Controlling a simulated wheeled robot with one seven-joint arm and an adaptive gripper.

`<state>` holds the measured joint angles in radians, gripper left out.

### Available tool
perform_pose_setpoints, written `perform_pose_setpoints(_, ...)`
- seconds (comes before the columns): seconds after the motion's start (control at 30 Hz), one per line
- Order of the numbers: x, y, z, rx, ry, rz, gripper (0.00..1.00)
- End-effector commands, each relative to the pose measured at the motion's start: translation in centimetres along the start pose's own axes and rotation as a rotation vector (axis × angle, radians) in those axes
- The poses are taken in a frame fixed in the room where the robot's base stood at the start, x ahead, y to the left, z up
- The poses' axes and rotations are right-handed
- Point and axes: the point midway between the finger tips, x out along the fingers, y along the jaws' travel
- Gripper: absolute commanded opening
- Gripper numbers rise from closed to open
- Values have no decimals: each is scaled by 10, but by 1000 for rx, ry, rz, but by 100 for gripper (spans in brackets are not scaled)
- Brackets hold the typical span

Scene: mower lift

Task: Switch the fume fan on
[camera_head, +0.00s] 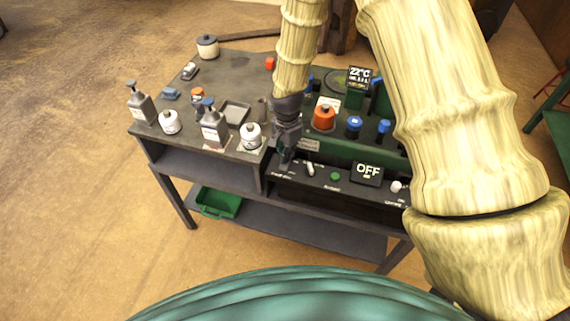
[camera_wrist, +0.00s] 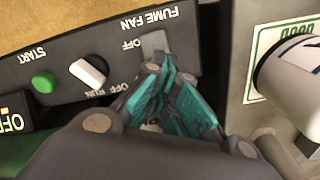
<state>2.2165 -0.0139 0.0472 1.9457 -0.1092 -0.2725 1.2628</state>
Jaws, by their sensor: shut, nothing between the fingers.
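The fume fan switch shows in the wrist view as a grey lever or paddle (camera_wrist: 153,42) beside the printed words FUME FAN and OFF on the dark control panel (camera_wrist: 110,38). My gripper (camera_wrist: 162,70) is shut and empty, its teal fingertips right at the switch. I cannot tell whether they touch it. The fingers hide part of the switch and most of a label below it. In the head view my gripper (camera_head: 285,166) points down at the left end of the panel (camera_head: 322,185) and hides the switch there.
Right of the gripper in the head view are a white selector (camera_head: 310,169), a green button (camera_head: 336,176), an OFF display (camera_head: 367,173) and a white knob (camera_head: 396,186). Bottles, including a white one (camera_head: 251,136), stand left on the bench (camera_head: 200,92).

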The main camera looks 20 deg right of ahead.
Motion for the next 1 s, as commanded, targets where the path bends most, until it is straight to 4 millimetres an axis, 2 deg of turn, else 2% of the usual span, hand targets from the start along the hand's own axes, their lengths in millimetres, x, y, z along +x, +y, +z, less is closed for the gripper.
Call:
perform_pose_setpoints(0.67, 7, 0, 0, -1, 0, 0, 0)
perform_pose_setpoints(1.0, -9, 0, 0, -1, 0, 0, 0)
